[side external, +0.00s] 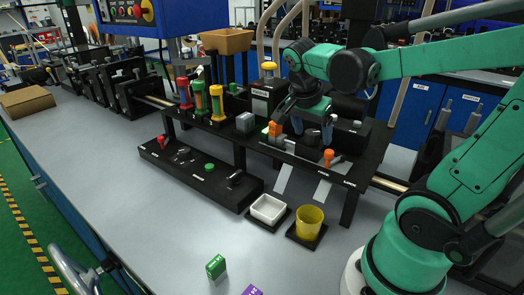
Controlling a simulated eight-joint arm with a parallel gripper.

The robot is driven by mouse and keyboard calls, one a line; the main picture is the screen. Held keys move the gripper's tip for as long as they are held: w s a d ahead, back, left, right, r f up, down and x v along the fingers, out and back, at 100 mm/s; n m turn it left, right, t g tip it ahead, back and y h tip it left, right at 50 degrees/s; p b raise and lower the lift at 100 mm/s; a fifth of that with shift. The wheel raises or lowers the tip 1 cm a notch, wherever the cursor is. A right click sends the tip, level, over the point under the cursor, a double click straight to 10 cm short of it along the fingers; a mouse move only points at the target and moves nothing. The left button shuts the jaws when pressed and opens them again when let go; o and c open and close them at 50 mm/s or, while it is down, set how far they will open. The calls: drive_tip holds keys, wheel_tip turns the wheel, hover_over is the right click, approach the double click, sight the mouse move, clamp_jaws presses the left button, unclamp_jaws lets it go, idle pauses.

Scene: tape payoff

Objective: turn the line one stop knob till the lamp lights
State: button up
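My gripper (304,123) is above the right part of the raised black bench, pointing down. Its dark fingers look spread apart, with nothing visibly held. A dark round knob-like part (312,138) is just below and between the fingers; I cannot tell whether they touch it. No label readable here marks which part is the line one stop knob. An orange block-like part (275,130) stands just left of the gripper, and an orange knob (329,155) stands in front to the right. A small green glow shows left of the orange block; I cannot tell whether it is the lamp.
Red, green and yellow upright cylinders (216,102) stand left on the bench. A low black panel (200,175) with small controls lies in front. A white tray (268,209) and yellow cup (309,222) stand nearer. The grey tabletop (130,235) is clear at front left.

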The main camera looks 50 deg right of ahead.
drive_tip(key=v, duration=0.5)
drive_tip(key=shift+a+r, duration=0.1)
drive_tip(key=shift+r, duration=0.2)
drive_tip(key=w+a+f+n+t+y, duration=0.1)
drive_tip(key=a+f+n+t+y, duration=0.1)
drive_tip(key=a+n, duration=0.4)
drive_tip(key=w+a+f+n+t+y, duration=0.2)
drive_tip(key=a+f+n+t, duration=0.2)
drive_tip(key=n, duration=0.9)
drive_tip(key=shift+w+a+t, duration=0.15)
drive_tip(key=shift+a+t, duration=0.65)
drive_tip(key=shift+a, duration=0.2)
drive_tip(key=shift+c, duration=0.2)
